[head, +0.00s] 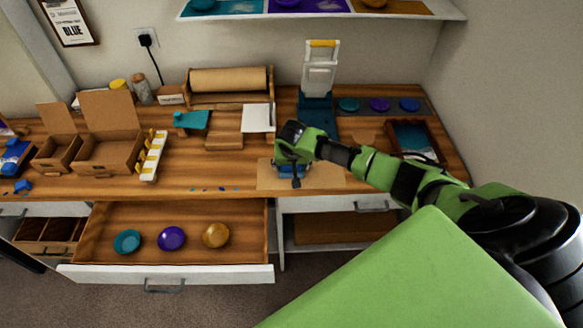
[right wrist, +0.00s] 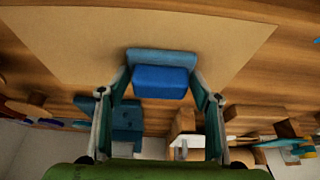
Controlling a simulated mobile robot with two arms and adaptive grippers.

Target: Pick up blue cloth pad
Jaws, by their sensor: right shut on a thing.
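The blue cloth pad (right wrist: 160,80) sits between the two fingers of my right gripper (right wrist: 159,92) in the right wrist view, with a finger against each side. A lighter blue part (right wrist: 160,56) shows along its edge. In the head view my right gripper (head: 291,170) is over the brown sheet at the front of the bench, and a bit of blue shows under it. The wrist hides most of the pad there. I cannot tell whether the pad touches the sheet. My left gripper is not in view.
The brown sheet (head: 330,180) lies on the wooden bench. An open drawer (head: 200,250) below holds teal, purple and gold round dishes. A blue-based press (head: 318,105) stands behind the gripper, and a dark-framed tray (head: 438,152) is at right. Cardboard boxes (head: 112,152) stand left.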

